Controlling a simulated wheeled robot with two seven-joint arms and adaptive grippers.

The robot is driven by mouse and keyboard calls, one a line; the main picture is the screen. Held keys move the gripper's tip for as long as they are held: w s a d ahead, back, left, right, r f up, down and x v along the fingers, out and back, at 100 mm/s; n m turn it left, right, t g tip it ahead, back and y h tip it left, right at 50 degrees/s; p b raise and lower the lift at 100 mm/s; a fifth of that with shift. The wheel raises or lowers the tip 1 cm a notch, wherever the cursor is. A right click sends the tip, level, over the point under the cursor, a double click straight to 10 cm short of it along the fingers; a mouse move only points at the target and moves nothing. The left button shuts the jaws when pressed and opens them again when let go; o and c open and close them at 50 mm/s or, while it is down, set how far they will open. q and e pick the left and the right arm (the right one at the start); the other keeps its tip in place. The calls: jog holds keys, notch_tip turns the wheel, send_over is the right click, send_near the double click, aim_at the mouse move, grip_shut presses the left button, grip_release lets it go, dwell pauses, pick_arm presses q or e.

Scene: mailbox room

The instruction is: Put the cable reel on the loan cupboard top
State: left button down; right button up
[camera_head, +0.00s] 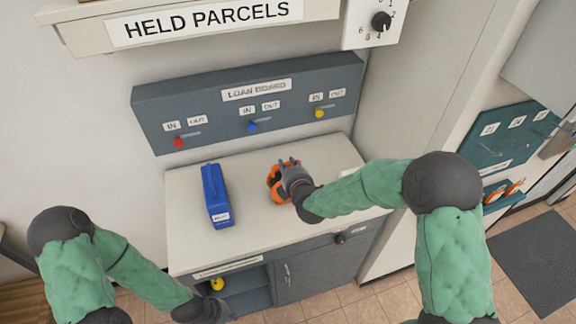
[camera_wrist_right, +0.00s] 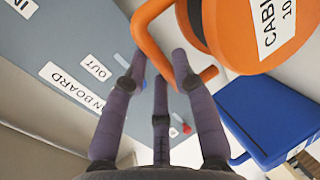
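The orange cable reel (camera_head: 274,184) is at the loan cupboard top (camera_head: 250,225), right of the blue case, partly hidden by my right gripper. Whether it rests on the top or hangs just above it, I cannot tell. My right gripper (camera_head: 286,165) is at the reel. In the right wrist view, the reel (camera_wrist_right: 240,25) shows large, with a label, and its orange handle (camera_wrist_right: 148,45) passes among the fingers (camera_wrist_right: 160,70). Whether they grip it is unclear. My left gripper (camera_head: 215,308) is low by the cupboard's open shelf, its fingers hard to make out.
A blue case (camera_head: 215,190) stands on the top's left part; it also shows in the right wrist view (camera_wrist_right: 275,115). The loan board (camera_head: 250,95) is on the wall behind. A yellow item (camera_head: 217,284) sits in the open shelf. The top's front left is clear.

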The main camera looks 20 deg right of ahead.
jog(key=shift+o, duration=0.4)
jog(key=shift+r, duration=0.1)
jog(key=shift+s+r, duration=0.15)
jog(key=shift+s, duration=0.1)
jog(key=p+v, duration=0.1)
jog(key=v, duration=1)
jog(key=shift+s, duration=0.3)
dwell(1.4)
